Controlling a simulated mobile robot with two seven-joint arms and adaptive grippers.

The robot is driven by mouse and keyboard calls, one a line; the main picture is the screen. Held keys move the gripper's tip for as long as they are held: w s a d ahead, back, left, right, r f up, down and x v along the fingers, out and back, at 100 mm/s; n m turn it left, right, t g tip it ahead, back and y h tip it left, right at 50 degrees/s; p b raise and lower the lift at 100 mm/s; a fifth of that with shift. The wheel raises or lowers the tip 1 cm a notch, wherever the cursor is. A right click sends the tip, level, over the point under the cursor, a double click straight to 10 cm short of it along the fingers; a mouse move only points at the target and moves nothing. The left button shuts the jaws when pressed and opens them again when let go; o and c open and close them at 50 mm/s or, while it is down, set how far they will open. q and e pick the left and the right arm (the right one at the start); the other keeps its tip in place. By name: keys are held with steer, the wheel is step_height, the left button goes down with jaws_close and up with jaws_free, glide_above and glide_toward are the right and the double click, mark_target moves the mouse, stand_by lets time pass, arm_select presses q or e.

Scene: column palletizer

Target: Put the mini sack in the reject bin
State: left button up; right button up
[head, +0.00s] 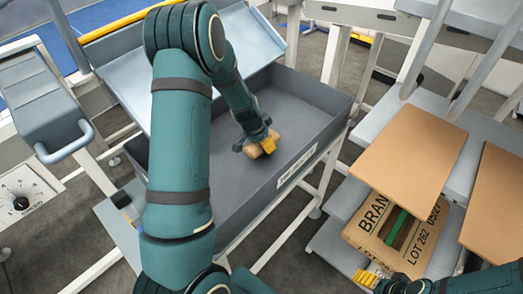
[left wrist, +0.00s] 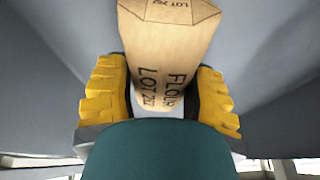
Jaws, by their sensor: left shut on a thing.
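The mini sack is a small brown paper bag (head: 257,150), printed FLOUR and LOT 262 in the left wrist view (left wrist: 170,50). My left gripper (head: 262,144) is shut on it, with a yellow-padded finger on either side in the left wrist view (left wrist: 160,100). The reject bin (head: 330,127) is a grey open-topped box with a white label on its side. The gripper and sack are within its outline in the head view; whether the sack touches the floor is unclear. My right gripper (head: 370,278) is at the lower right, its opening hard to make out.
A sloped grey chute (head: 125,75) with a yellow bar adjoins the bin's far left.

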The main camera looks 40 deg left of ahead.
mark_target(262, 149)
arm_select(q)
step_height(262, 149, down, 4)
steer(key=shift+r+b, duration=0.25)
steer(key=shift+b, duration=0.25)
steer(key=o, duration=1.3)
steer(key=shift+c, duration=0.2)
steer(key=shift+r, duration=0.15)
steer(key=p+v, duration=0.3)
steer(key=v, duration=0.8)
steer(key=shift+s+r, duration=0.15)
steer(key=shift+r, duration=0.25)
